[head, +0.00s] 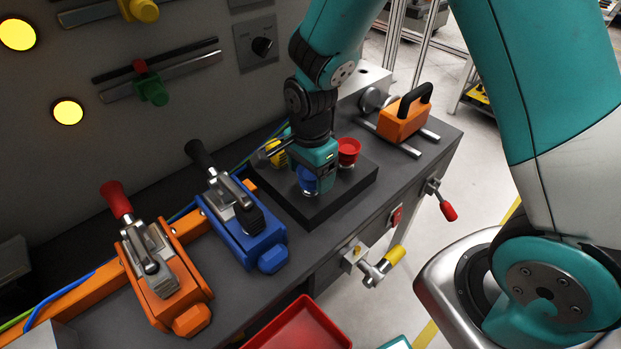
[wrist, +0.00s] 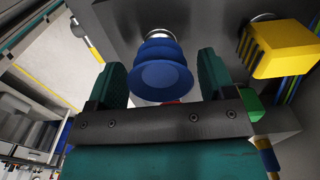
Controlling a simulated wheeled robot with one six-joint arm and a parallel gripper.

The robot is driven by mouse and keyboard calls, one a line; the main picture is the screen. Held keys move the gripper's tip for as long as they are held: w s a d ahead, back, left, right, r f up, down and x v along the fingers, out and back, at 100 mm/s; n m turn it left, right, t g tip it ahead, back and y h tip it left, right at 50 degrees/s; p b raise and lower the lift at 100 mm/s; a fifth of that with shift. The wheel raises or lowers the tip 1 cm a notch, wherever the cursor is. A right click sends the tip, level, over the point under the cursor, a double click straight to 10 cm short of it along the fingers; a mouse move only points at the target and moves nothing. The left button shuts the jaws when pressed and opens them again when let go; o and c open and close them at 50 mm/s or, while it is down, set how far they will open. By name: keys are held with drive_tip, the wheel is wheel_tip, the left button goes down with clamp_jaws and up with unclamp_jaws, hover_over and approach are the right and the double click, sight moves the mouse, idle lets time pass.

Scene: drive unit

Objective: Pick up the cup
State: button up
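A blue ribbed cup (head: 306,182) stands on a black block (head: 345,196) on the bench, partly hidden by my gripper in the head view. In the wrist view the blue cup (wrist: 160,68) shows its round face between the two fingers. My gripper (head: 316,170) is open, with one finger on each side of the cup. Gaps show between the cup and both fingers in the wrist view (wrist: 160,78). A red cup (head: 349,149) stands right behind the gripper. A yellow ribbed part (head: 272,153) is to its left and also shows in the wrist view (wrist: 285,48).
An orange block with a black handle (head: 402,119) sits on rails to the right. Blue (head: 240,222) and orange (head: 165,270) lever clamps stand to the left. A panel with sliders (head: 150,92) rises behind. A red tray (head: 300,328) is below the bench's front edge.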

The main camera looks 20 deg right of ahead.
drive_tip(key=c, duration=0.7)
drive_tip(key=shift+r, duration=0.15)
drive_tip(key=shift+c, duration=0.2)
wheel_tip(320, 180, up, 20)
